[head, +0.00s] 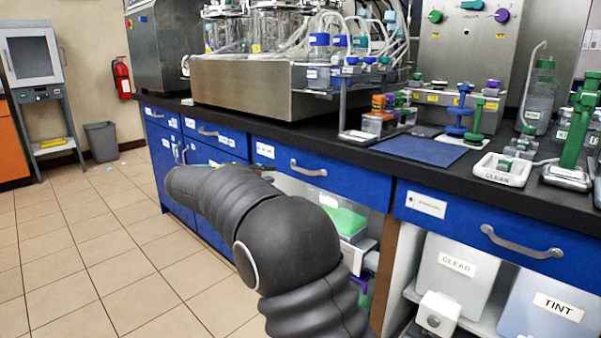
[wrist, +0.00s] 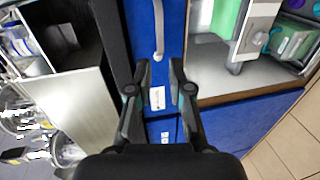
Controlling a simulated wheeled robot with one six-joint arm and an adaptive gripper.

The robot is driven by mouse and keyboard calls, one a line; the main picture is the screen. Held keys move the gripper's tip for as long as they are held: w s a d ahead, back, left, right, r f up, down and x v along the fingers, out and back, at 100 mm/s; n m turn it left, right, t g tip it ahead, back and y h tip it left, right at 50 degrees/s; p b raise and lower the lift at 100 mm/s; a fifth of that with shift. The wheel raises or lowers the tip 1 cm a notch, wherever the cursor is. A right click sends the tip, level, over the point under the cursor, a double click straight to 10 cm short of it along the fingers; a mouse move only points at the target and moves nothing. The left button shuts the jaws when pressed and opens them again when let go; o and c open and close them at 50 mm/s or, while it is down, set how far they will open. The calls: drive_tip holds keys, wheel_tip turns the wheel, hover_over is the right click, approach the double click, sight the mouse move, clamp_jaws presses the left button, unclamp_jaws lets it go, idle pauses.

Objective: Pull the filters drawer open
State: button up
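Several blue drawers with metal bar handles line the bench under the black worktop; I cannot read which label says filters. The middle drawer (head: 330,181) has a handle (head: 308,168) and a white label (head: 265,150), and looks shut. In the wrist view, the same drawer front (wrist: 172,40) appears turned on its side, with its handle (wrist: 159,35) and label (wrist: 157,98). My gripper (wrist: 159,68) is open and empty; its fingers straddle the view of the drawer front, between handle and label. The handle appears beyond the fingertips, not clasped. In the head view my arm hides the gripper.
Below the middle drawer is an open shelf with a green-topped item (head: 345,218). To the right is another drawer (head: 470,226) with a handle (head: 521,242), above bins marked CLEAR (head: 456,268) and TINT (head: 555,308). The tiled floor (head: 110,240) at left is free.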

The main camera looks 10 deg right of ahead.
sight(299, 170)
drive_tip(key=x, duration=1.3)
drive_tip(key=shift+w+d+f+p, duration=0.1)
drive_tip(key=shift+w+d+p, duration=0.1)
drive_tip(key=shift+w+p, duration=0.1)
clamp_jaws()
